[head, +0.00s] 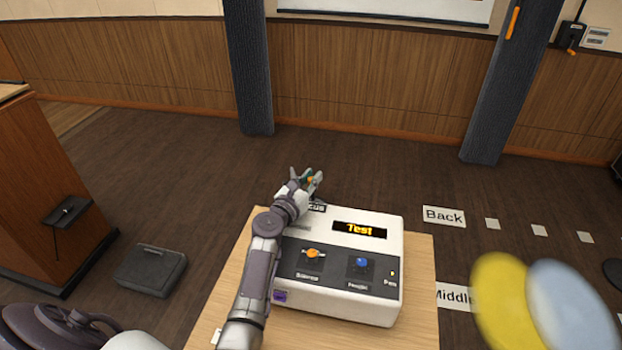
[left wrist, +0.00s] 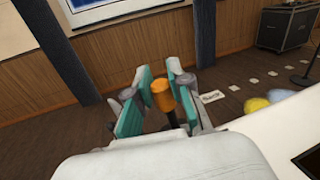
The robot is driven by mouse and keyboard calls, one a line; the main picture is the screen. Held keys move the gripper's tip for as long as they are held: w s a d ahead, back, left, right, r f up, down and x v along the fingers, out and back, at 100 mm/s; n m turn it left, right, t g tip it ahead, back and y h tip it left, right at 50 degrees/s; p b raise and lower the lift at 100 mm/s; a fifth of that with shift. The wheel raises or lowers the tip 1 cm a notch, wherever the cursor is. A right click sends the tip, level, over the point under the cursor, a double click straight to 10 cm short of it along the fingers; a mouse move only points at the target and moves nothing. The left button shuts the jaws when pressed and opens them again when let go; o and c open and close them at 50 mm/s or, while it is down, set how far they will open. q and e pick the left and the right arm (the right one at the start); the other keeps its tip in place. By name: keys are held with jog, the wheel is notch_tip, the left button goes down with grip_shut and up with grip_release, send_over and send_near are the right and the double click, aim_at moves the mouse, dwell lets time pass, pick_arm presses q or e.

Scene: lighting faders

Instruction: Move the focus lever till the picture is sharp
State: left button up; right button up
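The white control box (head: 350,300) stands on a wooden table. A label ending in "cus" (head: 316,208) shows at its far left, partly hidden by my left arm. My left gripper (head: 309,179) is over that far left corner. In the left wrist view, an orange knob (left wrist: 163,96) on a dark stem stands between the teal-padded fingers. The fingers look spread around it, with a gap at least on the left side. Only the lower edge of the pale screen (head: 390,10) shows, so I cannot judge its sharpness. My right gripper is not in view.
The box also has a display reading "Test" (head: 360,229), an orange knob (head: 313,253) and a blue knob (head: 361,262). Blurred yellow (head: 505,300) and pale blue (head: 570,305) rounded shapes are at the right. Bare floor lies beyond the box.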

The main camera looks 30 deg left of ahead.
pick_arm(q)
grip_shut()
jog(key=shift+d+r+p, duration=0.15)
jog(key=shift+d+p, duration=0.1)
jog(key=shift+p, duration=0.15)
jog(key=shift+w+d+m+p, duration=0.15)
jog(key=shift+d+m+p, duration=0.2)
jog(key=shift+m+p, duration=0.15)
jog(key=shift+w+d+m, duration=0.1)
jog(key=shift+d+m, duration=0.2)
jog(key=o, duration=0.8)
grip_release()
jog(key=s, duration=1.2)
jog(key=shift+r, duration=0.1)
